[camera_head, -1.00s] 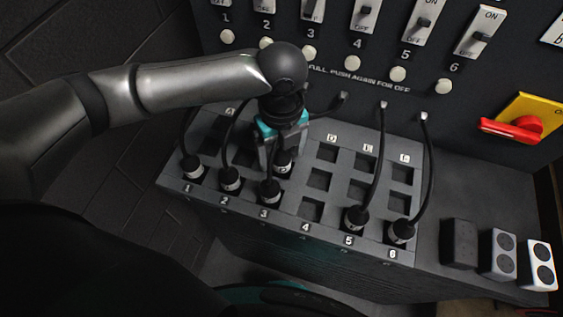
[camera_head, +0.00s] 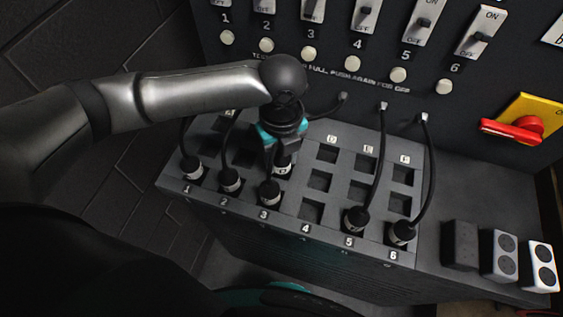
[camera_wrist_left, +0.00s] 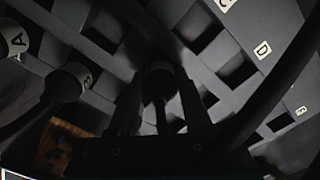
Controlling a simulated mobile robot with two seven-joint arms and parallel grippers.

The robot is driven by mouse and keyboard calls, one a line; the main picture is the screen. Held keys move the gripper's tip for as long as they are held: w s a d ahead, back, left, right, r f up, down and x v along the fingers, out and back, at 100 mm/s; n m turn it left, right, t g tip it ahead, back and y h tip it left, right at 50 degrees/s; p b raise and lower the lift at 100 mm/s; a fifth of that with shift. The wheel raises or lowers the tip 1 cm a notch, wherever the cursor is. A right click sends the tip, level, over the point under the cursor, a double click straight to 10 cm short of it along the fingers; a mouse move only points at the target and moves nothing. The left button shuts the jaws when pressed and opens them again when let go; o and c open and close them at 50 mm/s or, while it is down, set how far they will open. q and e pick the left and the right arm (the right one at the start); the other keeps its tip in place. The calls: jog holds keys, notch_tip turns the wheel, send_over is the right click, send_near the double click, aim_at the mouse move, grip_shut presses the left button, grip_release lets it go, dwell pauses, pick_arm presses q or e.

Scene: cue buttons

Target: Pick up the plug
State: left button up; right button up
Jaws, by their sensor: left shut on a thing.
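My left gripper (camera_head: 281,158) reaches down over the socket board (camera_head: 333,222) between the numbered front row and the lettered back row. In the left wrist view the held plug (camera_wrist_left: 160,78) sits between the two dark fingers (camera_wrist_left: 161,105). Its lower end is hidden, so I cannot tell whether it is seated in a hole. A cable (camera_head: 325,112) runs from the panel towards it. My right gripper is not in view.
Plugs 1 (camera_head: 191,169), 2 (camera_head: 230,180), 5 (camera_head: 356,219) and 6 (camera_head: 402,232) stand in front sockets with cables rising behind. Socket 4 (camera_head: 312,211) is empty. Behind is a panel with switches and a red handle (camera_head: 512,129); blocks (camera_head: 503,256) stand at right.

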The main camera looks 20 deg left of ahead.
pick_arm(q)
grip_shut()
jog(key=shift+r, duration=0.1)
notch_tip(320, 180, up, 20)
jog(key=p, duration=0.3)
dwell(0.4)
notch_tip(320, 180, up, 6)
jog(key=p, duration=0.6)
jog(key=shift+f+p, duration=0.2)
jog(key=shift+p, duration=0.2)
dwell(0.4)
